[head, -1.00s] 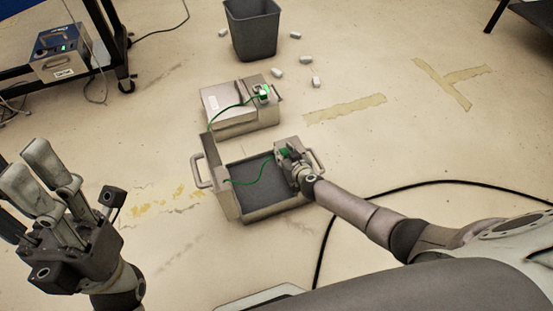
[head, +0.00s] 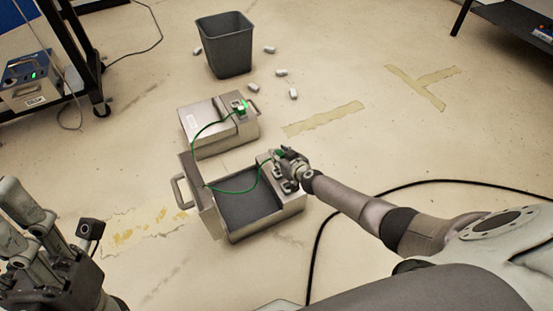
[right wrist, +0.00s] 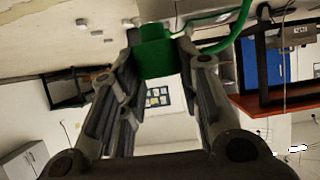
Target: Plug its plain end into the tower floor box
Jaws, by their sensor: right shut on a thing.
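My right gripper (head: 282,162) is shut on a green plug (right wrist: 153,52), held at the right rim of an open metal floor box (head: 206,207). In the head view the gripper hides most of this plug and the box's right handle. A green cable (head: 240,191) runs from it, sagging across the open box, then up to a second, closed metal floor box (head: 219,138) behind. There a green end (head: 241,107) sits at a socket on the top right. Which box is the tower one I cannot tell. My left gripper (head: 12,212) is open and empty at the lower left.
A dark bin (head: 225,50) stands behind the boxes, with several small white pieces on the floor around it. A wheeled rack (head: 75,90) is at the upper left. A black cable (head: 318,240) lies on the floor near my right arm. Floor at right is mostly clear.

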